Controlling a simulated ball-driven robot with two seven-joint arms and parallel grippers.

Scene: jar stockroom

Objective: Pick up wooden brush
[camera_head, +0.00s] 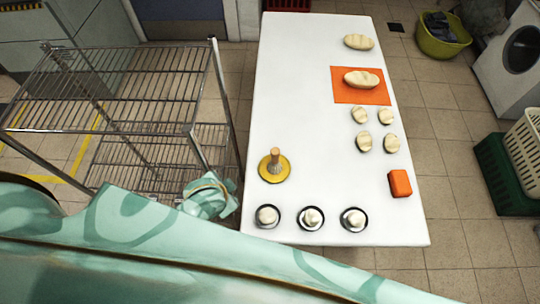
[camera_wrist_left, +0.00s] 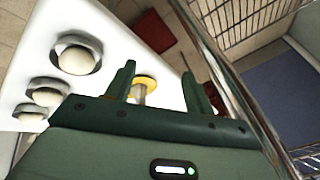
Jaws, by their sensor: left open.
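The wooden brush (camera_head: 275,158) stands upright on a yellow round plate (camera_head: 274,176) near the left edge of the white table. In the left wrist view the brush (camera_wrist_left: 138,92) and part of the yellow plate (camera_wrist_left: 148,80) show between the fingers of my left gripper (camera_wrist_left: 158,75). The fingers are spread apart and empty, with the brush beyond them. In the head view a teal part of my left arm (camera_head: 208,197) is left of the table edge, lower left of the brush; its fingers cannot be made out there. My right gripper is not in view.
Three dark bowls with pale lumps (camera_head: 311,217) line the near table edge. A wire rack (camera_head: 120,118) stands close on the left. An orange block (camera_head: 400,183), several pale loaves (camera_head: 358,42) and an orange mat (camera_head: 343,97) lie to the right. The table's middle is clear.

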